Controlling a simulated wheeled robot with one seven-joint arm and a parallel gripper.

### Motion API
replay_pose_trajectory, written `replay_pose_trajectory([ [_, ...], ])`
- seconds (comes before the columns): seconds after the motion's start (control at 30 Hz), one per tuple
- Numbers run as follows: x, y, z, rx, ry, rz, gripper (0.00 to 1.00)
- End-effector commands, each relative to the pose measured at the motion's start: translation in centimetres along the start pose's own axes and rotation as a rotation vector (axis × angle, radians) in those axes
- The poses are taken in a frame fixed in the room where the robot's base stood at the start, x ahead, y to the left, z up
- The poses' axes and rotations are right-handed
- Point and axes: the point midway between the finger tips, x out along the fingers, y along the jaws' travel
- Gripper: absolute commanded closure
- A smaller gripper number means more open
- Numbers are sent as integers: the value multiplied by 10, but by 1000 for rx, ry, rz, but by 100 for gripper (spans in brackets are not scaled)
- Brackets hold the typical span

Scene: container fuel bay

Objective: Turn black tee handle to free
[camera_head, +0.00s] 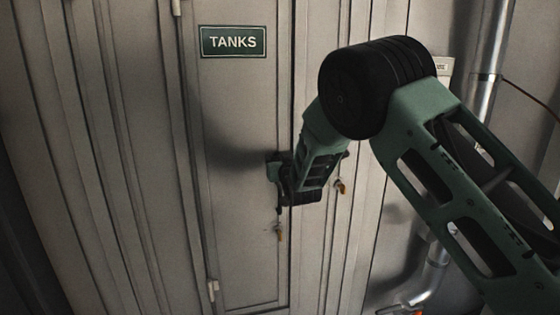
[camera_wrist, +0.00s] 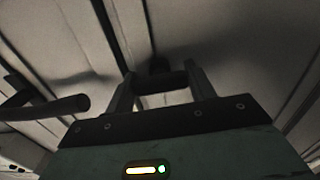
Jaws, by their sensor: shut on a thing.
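The black tee handle (camera_wrist: 170,82) shows in the wrist view as a dark bar between my two fingers, with a dark mount behind it on the door. My gripper (camera_wrist: 160,76) is shut on this bar, one finger at each end. In the head view my gripper (camera_head: 274,171) is up against the tanks door (camera_head: 240,120), below its sign and near its right edge. There my gripper and wrist hide most of the handle, so its exact turn is hard to read. The door looks closed.
A green "TANKS" sign (camera_head: 233,41) is on the door. A key (camera_head: 279,231) hangs below my gripper, and another key (camera_head: 340,186) is to its right. A second dark handle (camera_wrist: 50,107) juts out at left in the wrist view. A metal pipe (camera_head: 486,50) runs at right.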

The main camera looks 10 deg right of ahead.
Motion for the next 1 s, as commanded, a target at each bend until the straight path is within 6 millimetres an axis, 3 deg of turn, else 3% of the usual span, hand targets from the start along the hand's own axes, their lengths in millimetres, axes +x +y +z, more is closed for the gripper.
replay_pose_trajectory([
  [0.27,0,-1,5,-175,4,-1,68],
  [1.0,0,-1,2,-875,4,1,68],
])
